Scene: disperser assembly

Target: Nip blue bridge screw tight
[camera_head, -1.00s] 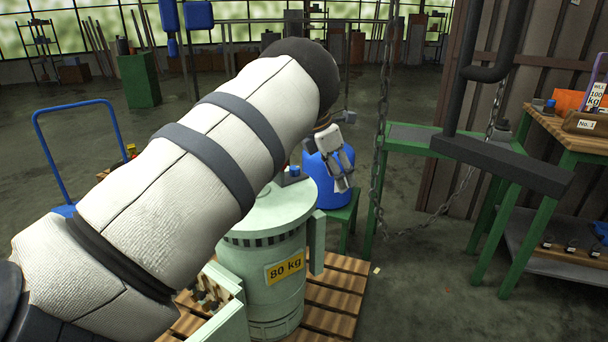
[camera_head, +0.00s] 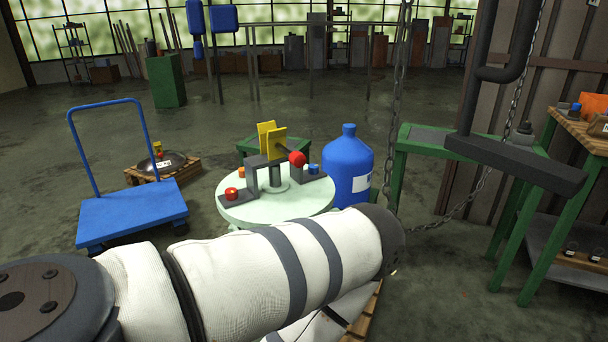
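The blue bridge screw (camera_head: 313,169) shows as a small blue knob at the right end of a dark grey bridge (camera_head: 257,170). The bridge stands on the round pale green lid (camera_head: 300,203) of the drum. A red screw knob (camera_head: 231,193) sits at the bridge's left end. Whether any screw is tight cannot be told. My arm comes in from the left across the bottom of the view and hides the drum's body. Its bent elbow is in front of the lid. Neither my left nor my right gripper shows.
Yellow plates (camera_head: 270,139) and a red ball knob (camera_head: 297,159) rise above the bridge. A blue bottle (camera_head: 347,168) stands close behind the lid at right. A blue cart (camera_head: 132,215) is at left. A chain (camera_head: 396,100) and dark hanging beam (camera_head: 515,165) are at right.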

